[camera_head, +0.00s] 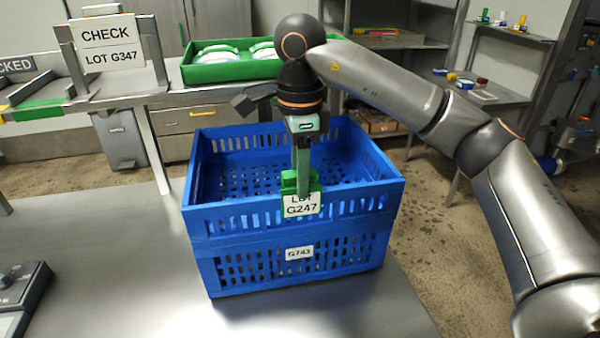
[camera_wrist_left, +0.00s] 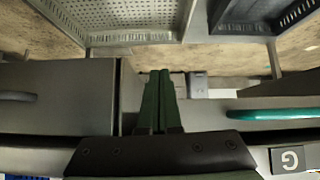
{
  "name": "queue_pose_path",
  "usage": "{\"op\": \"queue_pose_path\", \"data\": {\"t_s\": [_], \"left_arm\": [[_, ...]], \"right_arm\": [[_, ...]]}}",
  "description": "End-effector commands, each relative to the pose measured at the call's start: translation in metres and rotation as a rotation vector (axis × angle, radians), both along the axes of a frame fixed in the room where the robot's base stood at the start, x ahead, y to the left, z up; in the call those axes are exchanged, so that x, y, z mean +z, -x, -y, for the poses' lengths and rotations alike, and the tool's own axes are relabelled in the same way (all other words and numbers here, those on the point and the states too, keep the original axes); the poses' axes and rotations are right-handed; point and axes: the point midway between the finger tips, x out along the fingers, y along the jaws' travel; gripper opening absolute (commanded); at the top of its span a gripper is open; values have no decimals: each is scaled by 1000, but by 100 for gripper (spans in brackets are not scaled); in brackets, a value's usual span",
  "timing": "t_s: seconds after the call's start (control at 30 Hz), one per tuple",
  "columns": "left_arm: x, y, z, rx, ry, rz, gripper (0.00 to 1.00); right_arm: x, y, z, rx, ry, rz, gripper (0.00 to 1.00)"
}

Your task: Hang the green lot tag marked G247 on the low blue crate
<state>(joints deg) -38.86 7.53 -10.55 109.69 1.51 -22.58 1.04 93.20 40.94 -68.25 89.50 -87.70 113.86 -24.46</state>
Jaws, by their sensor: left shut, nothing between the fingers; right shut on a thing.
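The blue crate (camera_head: 215,245) stands on the steel table, with slotted walls and a small white label, perhaps G743, on its front. The green lot tag (camera_head: 301,206), with a white plate reading LOT G247, is at the middle of the crate's front rim. My right gripper (camera_head: 302,178) points down over the crate, shut on the tag's green upper part. The plate overlaps the front wall; whether the tag's hook bears on the rim is hidden. My left gripper (camera_wrist_left: 160,80) shows in the left wrist view, its green fingers shut and empty, away from the crate.
A bench behind holds a green tray (camera_head: 230,68) with white items and a CHECK LOT G347 sign (camera_head: 108,40). A dark device (camera_head: 20,290) lies at the table's left front. The table left of the crate is clear. Shelves stand at the back right.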

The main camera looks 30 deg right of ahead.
Motion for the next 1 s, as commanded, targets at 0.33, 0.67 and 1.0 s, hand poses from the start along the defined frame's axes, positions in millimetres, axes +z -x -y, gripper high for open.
{"op": "queue_pose_path", "data": {"t_s": [0.33,0.67,1.0], "left_arm": [[-5,0,0,0,0,0,0],[-10,0,0,0,0,-1,0],[-10,0,0,0,0,-1,0]], "right_arm": [[-8,0,0,0,0,0,30],[-14,0,0,0,-1,1,30],[-15,0,0,0,-1,1,42]]}}
